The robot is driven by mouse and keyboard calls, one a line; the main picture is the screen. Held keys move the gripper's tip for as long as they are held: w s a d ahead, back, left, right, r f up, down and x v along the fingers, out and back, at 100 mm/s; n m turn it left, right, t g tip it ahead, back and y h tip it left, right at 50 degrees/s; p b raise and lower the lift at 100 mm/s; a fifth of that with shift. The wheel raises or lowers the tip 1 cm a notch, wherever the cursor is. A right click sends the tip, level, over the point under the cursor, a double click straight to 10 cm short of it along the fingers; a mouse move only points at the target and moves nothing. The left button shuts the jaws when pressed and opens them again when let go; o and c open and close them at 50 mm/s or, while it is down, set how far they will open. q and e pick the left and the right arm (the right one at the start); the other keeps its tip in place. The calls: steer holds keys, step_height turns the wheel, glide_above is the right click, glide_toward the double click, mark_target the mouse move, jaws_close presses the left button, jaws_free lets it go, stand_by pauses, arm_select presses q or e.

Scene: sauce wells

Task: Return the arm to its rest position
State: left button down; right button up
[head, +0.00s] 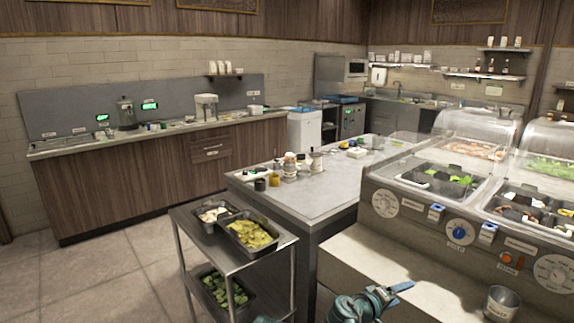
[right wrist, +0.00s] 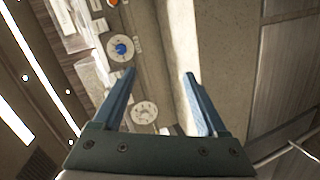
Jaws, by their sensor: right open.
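My right gripper (head: 388,297) shows at the bottom edge of the head view, in front of the counter's pale front ledge. In the right wrist view its two blue fingers (right wrist: 160,74) stand wide apart with nothing between them. Behind them that view shows a tilted panel with a blue knob (right wrist: 120,48) and a round dial (right wrist: 145,112). A small teal piece, perhaps of my left arm or gripper (head: 267,320), just shows at the bottom edge of the head view; its jaws cannot be made out.
The serving counter (head: 400,218) with dials and clear covers stands at right. A metal cup (head: 501,303) is on its ledge (head: 390,262). A cart (head: 272,262) with food pans stands left of it. A steel table (head: 315,192) holds bottles. The floor (head: 110,275) at left is clear.

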steer(key=s+a+f+g+y, duration=0.4)
steer(key=s+a+f+y, duration=0.2)
steer(key=s+a+f, duration=0.45)
steer(key=s+a+f+g+y, duration=0.5)
steer(key=s+a, duration=0.2)
steer(key=a, duration=0.6)
step_height(320, 180, up, 12)
steer(key=p, duration=1.2)
steer(key=shift+w+r+t, duration=0.2)
steer(key=shift+w+t, duration=0.1)
steer(key=shift+w, duration=0.15)
steer(key=shift+d, duration=0.1)
